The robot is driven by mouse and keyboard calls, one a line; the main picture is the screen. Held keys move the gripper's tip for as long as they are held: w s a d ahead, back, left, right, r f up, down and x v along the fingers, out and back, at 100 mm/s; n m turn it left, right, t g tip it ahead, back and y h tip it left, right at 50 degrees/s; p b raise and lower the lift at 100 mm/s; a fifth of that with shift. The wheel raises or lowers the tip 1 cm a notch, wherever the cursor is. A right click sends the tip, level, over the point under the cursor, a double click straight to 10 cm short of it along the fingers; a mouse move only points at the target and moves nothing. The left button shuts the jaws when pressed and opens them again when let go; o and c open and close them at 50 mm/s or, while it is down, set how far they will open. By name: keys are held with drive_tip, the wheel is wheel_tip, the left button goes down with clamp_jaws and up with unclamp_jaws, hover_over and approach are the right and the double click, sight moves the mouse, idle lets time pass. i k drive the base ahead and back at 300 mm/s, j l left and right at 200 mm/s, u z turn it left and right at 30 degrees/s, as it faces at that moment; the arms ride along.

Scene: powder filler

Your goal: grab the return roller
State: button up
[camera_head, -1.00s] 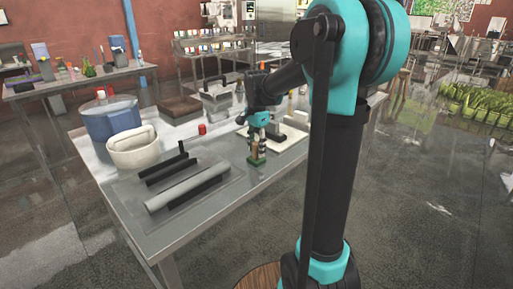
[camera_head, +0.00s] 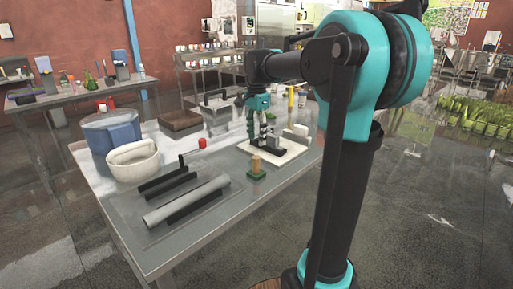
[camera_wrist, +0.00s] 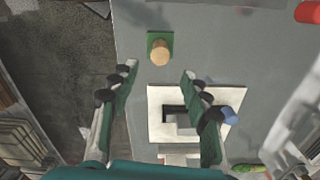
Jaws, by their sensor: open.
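A long light grey cylinder (camera_head: 187,199), which looks like the roller, lies on a grey mat beside black bars at the near left of the table in the head view. It is out of the wrist view. My gripper (camera_head: 258,139) is well to its right and farther back, above the table. In the wrist view my gripper (camera_wrist: 159,75) has its fingers wide apart with nothing between them. A wooden knob on a green square base (camera_head: 256,168) stands upright on the table, just beyond the fingertips in the wrist view (camera_wrist: 160,52).
A white plate with a dark fixture (camera_head: 290,150) lies beside my gripper. A white tub (camera_head: 132,165), a blue container (camera_head: 110,135), a red-capped item (camera_head: 202,143) and a brown tray (camera_head: 180,120) stand farther back. The table's front right is bare.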

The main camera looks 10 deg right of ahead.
sight(154, 218)
drive_tip(key=k+j+u, duration=0.1)
drive_tip(key=j, duration=0.2)
drive_tip(key=k+j+u, duration=0.2)
drive_tip(key=k+j, duration=0.15)
drive_tip(key=j, duration=0.25)
drive_tip(key=k+j+u, duration=0.1)
drive_tip(key=j, duration=0.25)
drive_tip(key=k+j+u, duration=0.15)
drive_tip(key=j, duration=0.15)
